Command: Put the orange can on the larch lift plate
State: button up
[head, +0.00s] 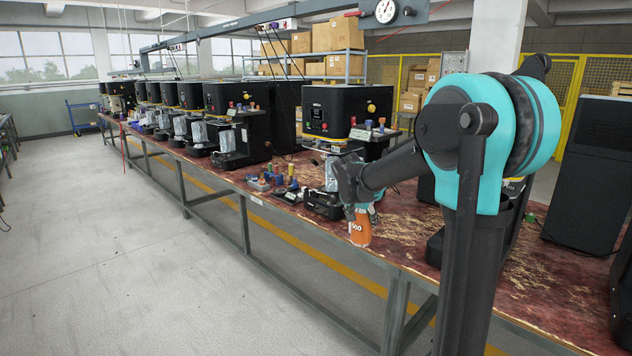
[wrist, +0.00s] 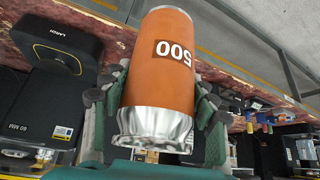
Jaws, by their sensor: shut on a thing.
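The orange can (head: 360,229) is held by my gripper (head: 360,212) near the table's front edge. In the wrist view the can (wrist: 175,75) fills the middle, showing a "500" label and a bare silver end. The green fingers of my gripper (wrist: 155,115) are closed on its sides. A black unit labelled "LARCH" (wrist: 60,32) is at the upper left of the wrist view, apart from the can. I cannot clearly tell its lift plate from the rest of it. In the head view my arm hides part of the table behind it.
A long worn red table (head: 440,255) carries a row of black seamers (head: 340,112). Small coloured pieces (head: 278,184) lie near its front edge. A tall black cabinet (head: 590,185) stands at the right. In the wrist view a black unit reads "FIR" (wrist: 25,125). The floor at left is clear.

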aim_at(366, 244)
jog(key=f+n, duration=0.1)
jog(key=f, duration=0.2)
jog(key=d+f+n+y, duration=0.1)
jog(key=f, duration=0.2)
jog(key=d+f, duration=0.1)
jog(key=f, duration=0.3)
jog(key=shift+w+n+t, duration=0.2)
jog(key=shift+n+t, duration=0.1)
jog(key=shift+n, duration=0.1)
notch_tip(366, 244, down, 8)
jog(key=s+d+n+y, duration=0.1)
jog(key=s+n+y, duration=0.1)
jog(key=n, duration=0.1)
jog(key=shift+d+f, duration=0.2)
jog(key=shift+d, duration=0.2)
jog(key=shift+s, duration=0.1)
